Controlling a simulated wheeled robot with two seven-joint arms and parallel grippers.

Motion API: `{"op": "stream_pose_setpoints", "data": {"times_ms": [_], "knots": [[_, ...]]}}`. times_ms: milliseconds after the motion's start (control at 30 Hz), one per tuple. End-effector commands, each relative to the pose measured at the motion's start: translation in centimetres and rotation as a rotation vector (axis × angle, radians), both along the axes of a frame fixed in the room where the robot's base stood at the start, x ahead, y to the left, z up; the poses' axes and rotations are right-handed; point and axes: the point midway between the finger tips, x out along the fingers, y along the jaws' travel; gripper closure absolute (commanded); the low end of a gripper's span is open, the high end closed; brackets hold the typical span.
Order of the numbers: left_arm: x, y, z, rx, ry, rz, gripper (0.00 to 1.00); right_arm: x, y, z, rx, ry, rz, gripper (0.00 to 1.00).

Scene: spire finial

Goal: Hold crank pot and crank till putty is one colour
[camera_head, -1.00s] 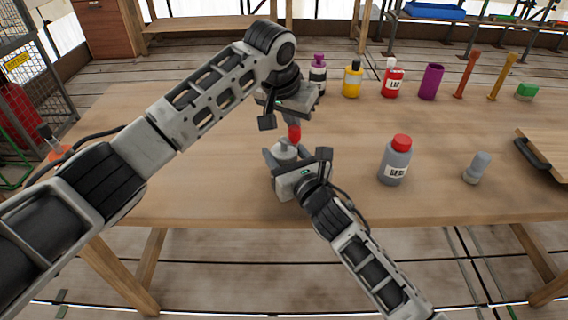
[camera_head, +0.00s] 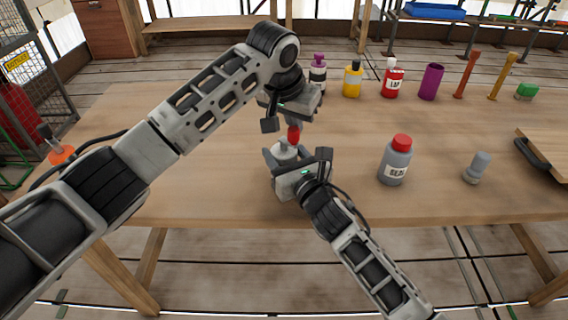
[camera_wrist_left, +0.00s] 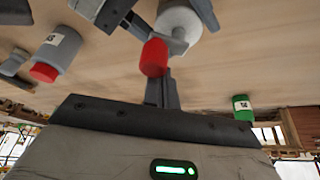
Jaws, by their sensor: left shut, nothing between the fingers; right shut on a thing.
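The crank pot (camera_head: 284,150) is a small grey pot standing near the front of the table, with a red crank knob (camera_head: 293,133) above it. My right gripper (camera_head: 285,158) is shut on the pot from the front. My left gripper (camera_head: 287,124) is shut and empty, pointing down beside the red knob. In the left wrist view its closed fingers (camera_wrist_left: 161,90) are right at the knob (camera_wrist_left: 154,58), with the pot (camera_wrist_left: 180,22) beyond. I cannot tell whether they touch the knob. The putty inside the pot is not visible.
A grey bottle with a red cap (camera_head: 396,160) and a small grey piece (camera_head: 477,168) stand to the right. Several bottles, a purple cup (camera_head: 431,82) and a green block (camera_head: 526,91) line the back. A wooden board (camera_head: 545,150) lies at the right edge.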

Motion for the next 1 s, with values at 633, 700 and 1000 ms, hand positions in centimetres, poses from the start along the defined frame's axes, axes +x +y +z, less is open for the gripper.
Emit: {"op": "stream_pose_setpoints", "data": {"times_ms": [633, 700, 1000], "knots": [[-0.7, -0.4, 0.0, 0.000, 0.001, 0.000, 1.00, 0.0, 0.0, -0.1, 0.000, 0.002, -0.001, 0.74], [-0.8, -0.5, 0.0, 0.000, 0.001, -0.001, 1.00, 0.0, 0.0, -0.1, 0.000, 0.002, -0.001, 0.74], [-1.4, -0.6, 0.0, 0.000, 0.001, 0.000, 1.00, 0.0, 0.0, -0.1, 0.000, 0.002, -0.001, 0.74]]}}
